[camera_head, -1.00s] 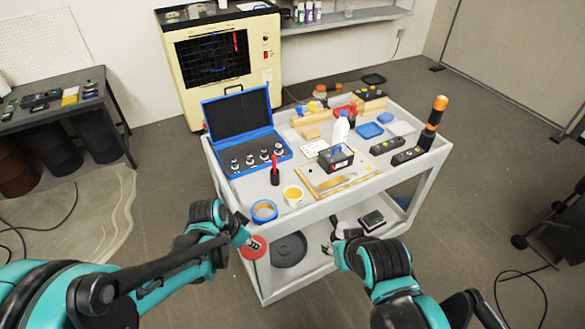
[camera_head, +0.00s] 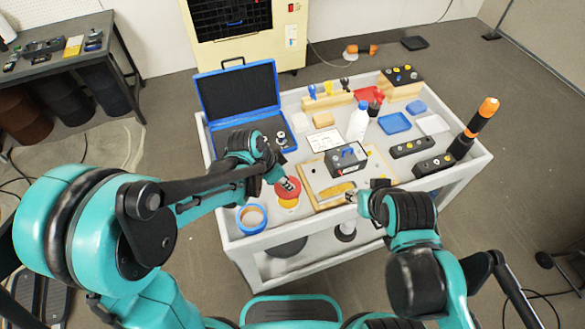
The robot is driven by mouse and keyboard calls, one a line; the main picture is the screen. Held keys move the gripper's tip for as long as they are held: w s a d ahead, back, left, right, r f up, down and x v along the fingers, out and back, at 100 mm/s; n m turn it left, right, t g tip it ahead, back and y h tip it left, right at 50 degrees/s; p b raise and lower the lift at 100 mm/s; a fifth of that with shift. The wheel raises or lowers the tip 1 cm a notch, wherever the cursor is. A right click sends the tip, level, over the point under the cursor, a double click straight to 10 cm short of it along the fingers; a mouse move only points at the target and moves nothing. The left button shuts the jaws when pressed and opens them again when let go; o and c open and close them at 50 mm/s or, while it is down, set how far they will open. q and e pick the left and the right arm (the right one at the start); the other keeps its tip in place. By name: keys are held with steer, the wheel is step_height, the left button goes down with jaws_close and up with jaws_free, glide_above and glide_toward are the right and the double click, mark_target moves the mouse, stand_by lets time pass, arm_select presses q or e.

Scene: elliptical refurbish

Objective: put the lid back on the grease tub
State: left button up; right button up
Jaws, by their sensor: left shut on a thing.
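The red lid (camera_head: 288,196) is in my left gripper (camera_head: 289,185), which is shut on it. The lid is over the far part of the grease tub (camera_head: 287,212), a small white tub on the cart top. Yellow grease still shows below the lid's near edge, so the tub is only partly covered in this view. I cannot tell whether lid and tub touch. My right gripper (camera_head: 354,195) is by the front edge of the wooden board, right of the tub; its fingers are too small to read.
A roll of blue tape (camera_head: 251,217) stands left of the tub. The wooden board (camera_head: 325,203) with a black box (camera_head: 346,158) is to the right. An open blue case (camera_head: 238,98) is behind. The grey cart (camera_head: 300,229) has a raised rim.

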mark_target(283, 190)
arm_select(q)
steer(key=shift+f+b, duration=2.5)
steer(key=shift+f, duration=0.7)
steer(key=shift+f+b, duration=0.15)
steer(key=shift+b, duration=0.25)
steer(key=o, duration=1.5)
steer(key=shift+r+p, duration=2.75)
steer(key=shift+r, duration=0.8)
jaws_close()
